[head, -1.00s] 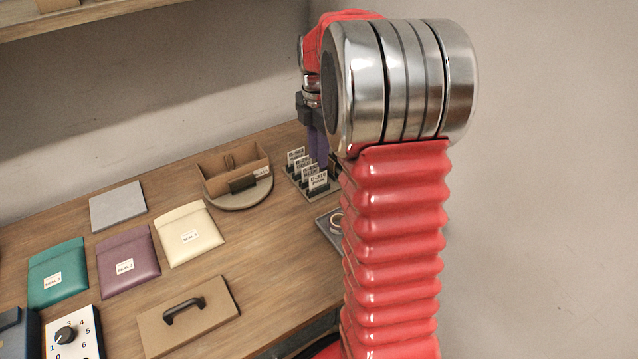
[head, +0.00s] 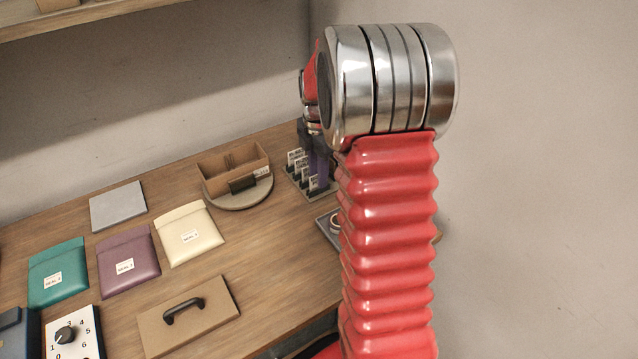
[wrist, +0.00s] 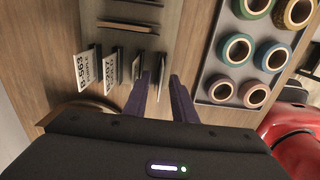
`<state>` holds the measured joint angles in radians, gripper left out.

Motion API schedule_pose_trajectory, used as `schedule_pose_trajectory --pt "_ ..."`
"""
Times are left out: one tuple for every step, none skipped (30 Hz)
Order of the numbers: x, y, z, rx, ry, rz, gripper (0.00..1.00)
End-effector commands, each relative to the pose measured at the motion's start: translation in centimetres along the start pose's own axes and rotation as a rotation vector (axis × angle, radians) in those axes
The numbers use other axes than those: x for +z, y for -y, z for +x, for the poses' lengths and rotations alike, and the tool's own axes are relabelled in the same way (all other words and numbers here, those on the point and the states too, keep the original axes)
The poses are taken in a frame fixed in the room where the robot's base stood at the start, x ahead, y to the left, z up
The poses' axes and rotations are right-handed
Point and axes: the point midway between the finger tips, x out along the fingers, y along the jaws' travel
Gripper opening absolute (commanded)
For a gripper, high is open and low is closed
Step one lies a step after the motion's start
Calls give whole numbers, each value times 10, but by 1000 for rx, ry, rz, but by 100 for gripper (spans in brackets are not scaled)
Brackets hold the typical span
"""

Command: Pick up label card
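Several white label cards stand upright in a dark rack (head: 322,192) at the back right of the table. In the wrist view, one card reads "B-563 PURPLE" (wrist: 88,68), a second reads "B-207" (wrist: 110,72), and a third (wrist: 135,66) stands nearly edge-on. My gripper (wrist: 163,80) has two purple fingers, apart, with their tips low over the rack, right of the readable cards. In the head view my gripper (head: 318,168) is partly hidden behind my arm and covers part of the rack.
A grey tray of coloured tape rolls (wrist: 242,92) lies right of the rack. A cardboard box (head: 233,165) on a round stand is left of it. Teal (head: 58,270), purple (head: 128,262) and cream (head: 190,233) pouches and a handled lid (head: 188,315) lie on the table.

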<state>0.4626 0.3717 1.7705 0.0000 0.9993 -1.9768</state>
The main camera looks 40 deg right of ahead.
Motion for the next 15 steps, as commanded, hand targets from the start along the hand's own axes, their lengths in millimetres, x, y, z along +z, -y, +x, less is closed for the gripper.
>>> schedule_pose_trajectory --pt "0 1 5 -2 -1 0 24" --pt "0 1 7 -2 -1 0 24" --pt "0 1 8 -2 -1 0 24" --pt "0 0 8 -1 -1 0 24" --pt "0 0 9 -1 0 0 24" --pt "0 0 9 -1 0 0 24" --pt "0 0 8 0 0 0 24" --pt "0 0 8 0 0 0 24" --pt "0 0 8 0 0 0 24" --pt "0 0 8 0 0 1 24" --pt "0 0 8 0 0 1 24" --pt "0 0 8 0 0 1 24" --pt "0 0 8 0 0 1 24" --pt "0 0 8 0 0 1 24" --pt "0 0 8 0 0 1 24"
